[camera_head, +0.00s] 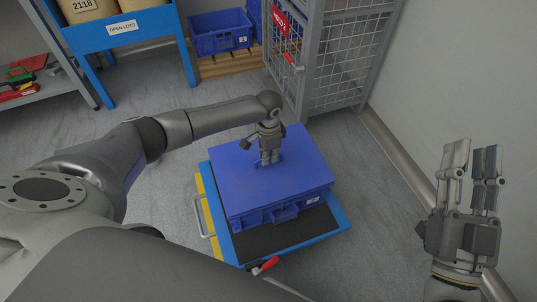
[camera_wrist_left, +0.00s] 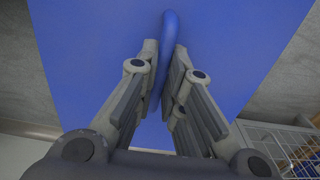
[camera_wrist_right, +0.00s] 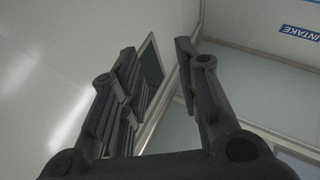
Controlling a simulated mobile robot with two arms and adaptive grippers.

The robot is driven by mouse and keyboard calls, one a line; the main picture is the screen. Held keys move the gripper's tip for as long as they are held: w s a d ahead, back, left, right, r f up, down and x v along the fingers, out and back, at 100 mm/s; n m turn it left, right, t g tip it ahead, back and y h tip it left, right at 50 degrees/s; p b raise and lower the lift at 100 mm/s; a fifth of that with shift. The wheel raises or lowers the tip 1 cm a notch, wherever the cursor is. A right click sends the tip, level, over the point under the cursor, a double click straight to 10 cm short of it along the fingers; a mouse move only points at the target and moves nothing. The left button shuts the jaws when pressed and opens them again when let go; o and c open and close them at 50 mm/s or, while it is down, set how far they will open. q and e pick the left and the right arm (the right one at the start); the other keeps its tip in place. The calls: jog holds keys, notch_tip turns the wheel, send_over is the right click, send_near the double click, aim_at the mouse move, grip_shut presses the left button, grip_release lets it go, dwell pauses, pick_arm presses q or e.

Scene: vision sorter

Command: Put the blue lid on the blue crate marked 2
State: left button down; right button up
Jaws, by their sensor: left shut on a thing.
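The blue lid (camera_head: 240,180) lies over the top of the blue crate (camera_head: 258,216), and its flat top fills much of the left wrist view (camera_wrist_left: 90,50). The crate has a small white label at its right front corner, too small to read. My left gripper (camera_head: 270,162) points down at the middle of the lid. In the left wrist view its fingers are closed around the lid's raised blue handle (camera_wrist_left: 170,35). Whether the lid is fully seated all round cannot be told. My right gripper (camera_head: 468,155) is raised at the right, empty, with its fingers apart.
The crate stands on a blue cart with a dark mat (camera_head: 290,232) and a red lever (camera_head: 265,265). A mesh cage (camera_head: 345,60) stands behind, with another blue crate (camera_head: 220,33) on a pallet. A blue rack (camera_head: 122,27) and grey shelf are at left; a wall is at right.

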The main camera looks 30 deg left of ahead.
jog(key=shift+w+f, duration=0.1)
jog(key=shift+w+f+g, duration=0.2)
jog(key=shift+f+g, duration=0.2)
jog(key=shift+f, duration=0.05)
jog(key=shift+w+f, duration=0.1)
jog(key=shift+f, duration=0.15)
pick_arm(q)
jog(key=shift+f+p, duration=0.3)
pick_arm(e)
jog(key=shift+w+f+g+h, duration=0.15)
jog(key=shift+f+g+h, duration=0.15)
jog(key=shift+f+g, duration=0.15)
pick_arm(q)
jog(key=shift+f, duration=0.1)
pick_arm(e)
jog(key=shift+f, duration=0.2)
dwell(0.3)
pick_arm(q)
jog(key=c, duration=1.5)
grip_release()
jog(key=shift+o, duration=0.2)
